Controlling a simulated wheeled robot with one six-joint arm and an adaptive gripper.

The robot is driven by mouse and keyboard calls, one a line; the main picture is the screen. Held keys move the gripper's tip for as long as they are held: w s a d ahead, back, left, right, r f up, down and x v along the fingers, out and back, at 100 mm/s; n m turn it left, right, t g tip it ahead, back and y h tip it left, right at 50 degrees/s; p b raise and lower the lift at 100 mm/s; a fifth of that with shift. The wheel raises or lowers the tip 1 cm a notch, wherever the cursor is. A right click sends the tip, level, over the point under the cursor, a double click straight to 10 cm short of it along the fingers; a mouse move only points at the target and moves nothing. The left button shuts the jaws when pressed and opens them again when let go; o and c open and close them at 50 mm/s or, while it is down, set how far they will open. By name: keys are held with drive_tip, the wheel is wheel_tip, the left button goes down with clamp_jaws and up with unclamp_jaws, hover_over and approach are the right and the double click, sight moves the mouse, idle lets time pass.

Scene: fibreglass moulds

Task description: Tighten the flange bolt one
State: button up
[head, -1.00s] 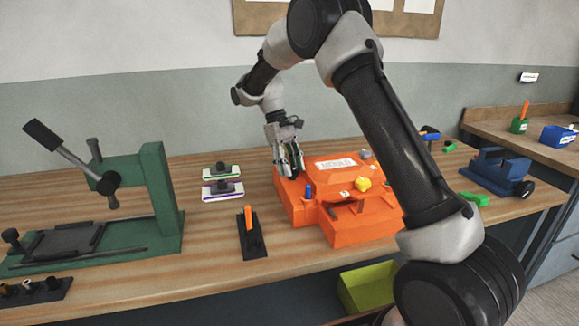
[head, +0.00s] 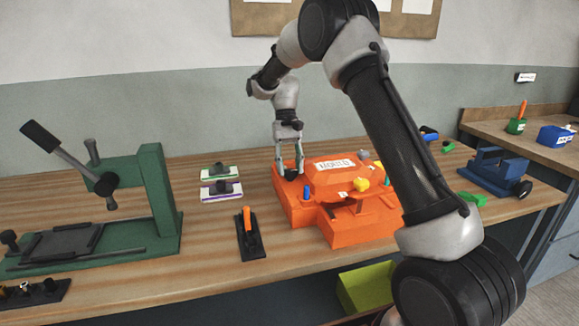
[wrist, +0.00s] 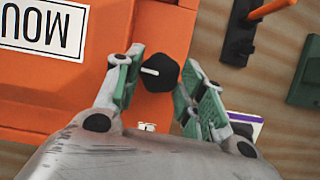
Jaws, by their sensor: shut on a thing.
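The orange mould (head: 345,222) sits on the wooden bench, with a white label on its raised top. A black knob-like bolt head with a white line (wrist: 158,72) stands on the mould's flange in the wrist view. My gripper (head: 289,170) points straight down over the mould's back left corner. In the wrist view its two green-padded fingers (wrist: 158,85) lie on either side of the black head and are shut on it. The bolt's shank is hidden. A blue pin (head: 306,192) and a yellow piece (head: 362,184) are on the mould further right.
A green press (head: 150,200) with a lever stands at left. Two small black-handled blocks (head: 221,190) and a black holder with an orange-handled tool (head: 249,232) lie between press and mould. A blue vise (head: 495,170) is at right. A yellow-green bin (head: 366,288) is below the bench.

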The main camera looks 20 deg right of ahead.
idle(0.3)
drive_tip(key=o, duration=1)
drive_tip(key=shift+w+r, duration=0.1)
drive_tip(key=v, duration=0.7)
drive_tip(key=shift+r, duration=0.4)
drive_tip(key=shift+w, duration=0.1)
